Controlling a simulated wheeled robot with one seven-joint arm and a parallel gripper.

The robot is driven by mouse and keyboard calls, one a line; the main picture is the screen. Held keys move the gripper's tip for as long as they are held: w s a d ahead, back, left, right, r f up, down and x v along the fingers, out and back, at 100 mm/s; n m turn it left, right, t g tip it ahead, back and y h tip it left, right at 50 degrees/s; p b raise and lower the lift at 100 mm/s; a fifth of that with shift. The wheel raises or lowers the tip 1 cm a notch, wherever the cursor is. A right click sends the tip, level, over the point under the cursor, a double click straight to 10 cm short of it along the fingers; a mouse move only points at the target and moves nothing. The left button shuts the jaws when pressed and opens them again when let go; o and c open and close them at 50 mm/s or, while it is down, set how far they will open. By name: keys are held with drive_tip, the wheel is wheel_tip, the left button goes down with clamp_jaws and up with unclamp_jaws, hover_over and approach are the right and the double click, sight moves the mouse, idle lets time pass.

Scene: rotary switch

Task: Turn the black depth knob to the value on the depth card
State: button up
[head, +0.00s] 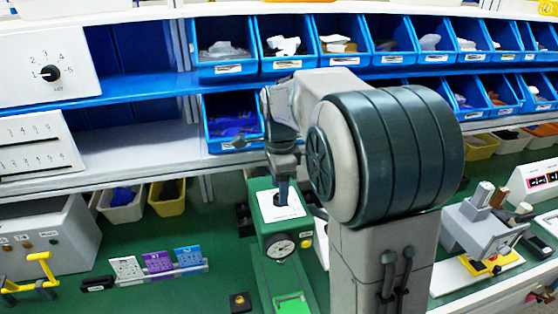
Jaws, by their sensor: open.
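A green machine (268,238) stands in the middle of the bench with a white plate (273,213) on its top. A dark knob-like part shows on this plate at my fingertips; I cannot tell the knob from the fingers clearly. My gripper (283,188) points down right over the plate and is open. Whether it touches the knob cannot be told. Any scale on the plate is too small to read. A white card (127,268), a purple card (158,263) and a blue card (188,259) stand in a rack at left; their print is unreadable.
A white panel (45,50) with a black pointer knob (50,73) and a numbered scale is at upper left. A round gauge (281,249) is on the green machine's front. Blue bins (222,70) line the shelves. A grey machine (478,225) stands at right.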

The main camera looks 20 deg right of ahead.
wheel_tip(320, 180, up, 12)
drive_tip(key=shift+f, duration=0.15)
drive_tip(key=shift+a, duration=0.1)
idle(0.3)
